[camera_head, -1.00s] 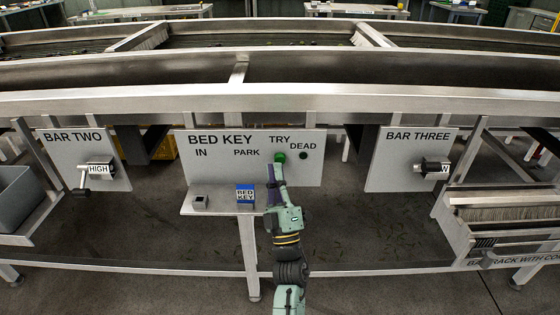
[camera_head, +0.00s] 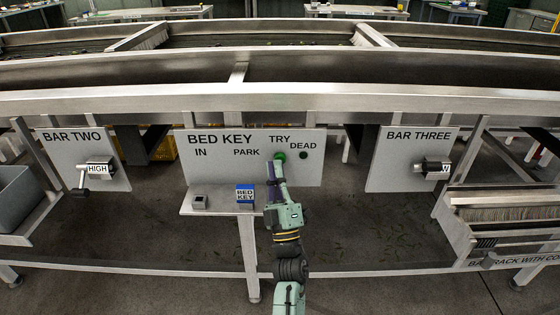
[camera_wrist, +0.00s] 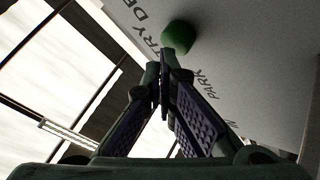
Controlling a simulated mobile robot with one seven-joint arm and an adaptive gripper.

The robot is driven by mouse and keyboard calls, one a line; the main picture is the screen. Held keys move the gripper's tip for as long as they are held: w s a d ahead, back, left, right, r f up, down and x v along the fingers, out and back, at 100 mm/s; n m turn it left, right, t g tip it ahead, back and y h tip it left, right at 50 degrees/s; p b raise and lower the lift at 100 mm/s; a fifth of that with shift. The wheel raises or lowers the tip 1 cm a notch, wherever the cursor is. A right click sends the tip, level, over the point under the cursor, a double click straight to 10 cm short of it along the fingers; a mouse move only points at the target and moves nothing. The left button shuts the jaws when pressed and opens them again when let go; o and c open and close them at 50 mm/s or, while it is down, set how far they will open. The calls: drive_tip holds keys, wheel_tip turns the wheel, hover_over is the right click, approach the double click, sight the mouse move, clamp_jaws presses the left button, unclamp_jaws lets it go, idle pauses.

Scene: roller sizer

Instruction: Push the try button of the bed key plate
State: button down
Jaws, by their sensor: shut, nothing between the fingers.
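The bed key plate (camera_head: 228,168) is a pale upright panel with the words BED KEY, IN, PARK, TRY and DEAD. The green try button (camera_head: 280,157) sits under the word TRY; in the wrist view it is a green dome (camera_wrist: 178,37). My gripper (camera_head: 274,167) is shut and empty, its fingertips right at the button. In the wrist view the closed fingertips (camera_wrist: 163,60) are just below the dome; I cannot tell whether they touch it.
A blue and white BED KEY block (camera_head: 245,194) and a small grey socket piece (camera_head: 200,202) are on the ledge below the plate. A dark round lamp or button (camera_head: 304,155) is right of the try button. BAR TWO (camera_head: 85,160) and BAR THREE (camera_head: 412,160) panels stand either side.

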drive_tip(key=shift+w+b, duration=0.3)
drive_tip(key=shift+w, duration=0.3)
idle(0.6)
drive_tip(key=shift+s+a+f, duration=0.1)
drive_tip(key=shift+s+f, duration=0.05)
drive_tip(key=shift+s, duration=0.8)
drive_tip(key=shift+s, duration=2.55)
